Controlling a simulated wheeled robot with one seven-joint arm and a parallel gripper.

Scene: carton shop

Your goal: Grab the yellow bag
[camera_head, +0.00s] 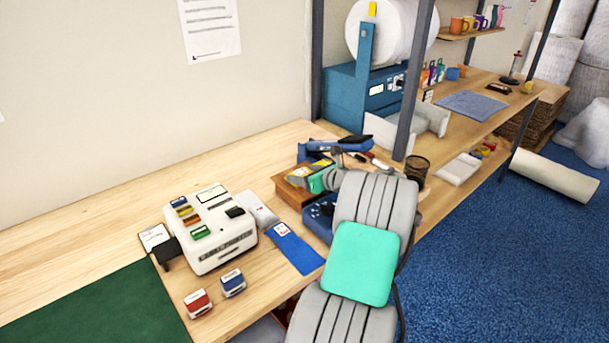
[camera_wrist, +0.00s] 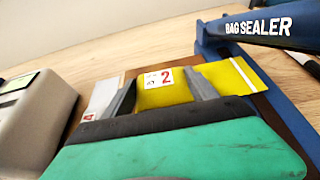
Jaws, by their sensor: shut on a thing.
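The yellow bag (camera_wrist: 163,92) is between the two finger pads of my gripper (camera_wrist: 163,88) in the wrist view. A white label with a red 2 is on it. More yellow with a pale edge strip shows right of the right finger. My gripper is shut on the bag. In the head view, the yellow bag (camera_head: 299,171) shows small at the tip of my gripper (camera_head: 306,176), over a brown wooden base beside the blue bag sealer (camera_head: 335,146). The bag's near side is hidden behind the gripper body.
The bag sealer's blue arm (camera_wrist: 250,28) is close on the right in the wrist view. A white machine (camera_head: 210,230), a grey bag (camera_head: 258,210) and a blue bag (camera_head: 294,248) lie left of my arm. A dark mesh cup (camera_head: 416,170) and a grey post (camera_head: 413,85) stand right.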

